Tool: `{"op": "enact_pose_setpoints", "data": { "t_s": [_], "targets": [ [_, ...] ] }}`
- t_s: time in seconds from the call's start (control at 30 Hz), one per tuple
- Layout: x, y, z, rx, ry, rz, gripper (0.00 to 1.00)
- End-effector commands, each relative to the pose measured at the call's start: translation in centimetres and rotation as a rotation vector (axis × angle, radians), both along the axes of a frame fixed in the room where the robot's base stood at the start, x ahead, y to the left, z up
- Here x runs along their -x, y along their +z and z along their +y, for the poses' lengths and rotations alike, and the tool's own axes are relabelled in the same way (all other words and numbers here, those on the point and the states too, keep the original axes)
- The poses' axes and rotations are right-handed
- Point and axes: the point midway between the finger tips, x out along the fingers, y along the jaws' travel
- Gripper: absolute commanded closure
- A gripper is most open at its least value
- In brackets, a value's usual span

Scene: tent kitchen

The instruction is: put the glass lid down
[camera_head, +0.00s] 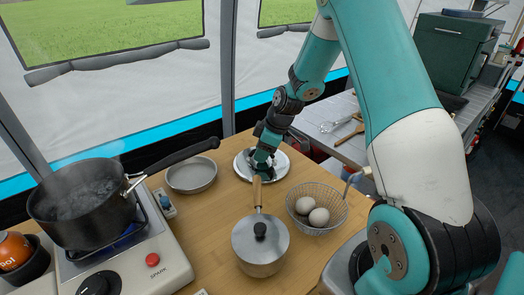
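The round lid (243,166), pale with a metallic rim, is near the back of the wooden table. It lies flat or nearly flat, between a shallow grey dish and a wire basket. My gripper (262,172) points down over the lid's middle, at its knob. The fingers and the dark knob blend together, so I cannot tell whether they are closed on it. I also cannot tell whether the lid touches the table or hangs just above it. My arm comes in from the right and reaches across above the basket.
The wooden table (207,228) also bears the shallow dish (192,176), a lidded saucepan (261,248) with its handle towards the lid, and the wire basket (326,226) with two eggs. A steaming black pot (83,214) stands on the stove at left, its long handle reaching over the dish.

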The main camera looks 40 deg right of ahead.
Motion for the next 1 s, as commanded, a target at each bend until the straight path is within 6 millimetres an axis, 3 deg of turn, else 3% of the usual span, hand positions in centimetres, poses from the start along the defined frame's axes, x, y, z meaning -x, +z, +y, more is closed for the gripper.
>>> {"op": "enact_pose_setpoints", "data": {
  "t_s": [0.37, 0.8, 1.0],
  "targets": [
    [0.1, 0.8, -0.2, 0.001, -0.001, -0.002, 0.61],
    [2.4, 9.1, -2.7, 0.003, -0.001, -0.004, 0.61],
    [3.1, 11.1, -3.1, 0.000, 0.000, 0.000, 0.61]
  ]
}}
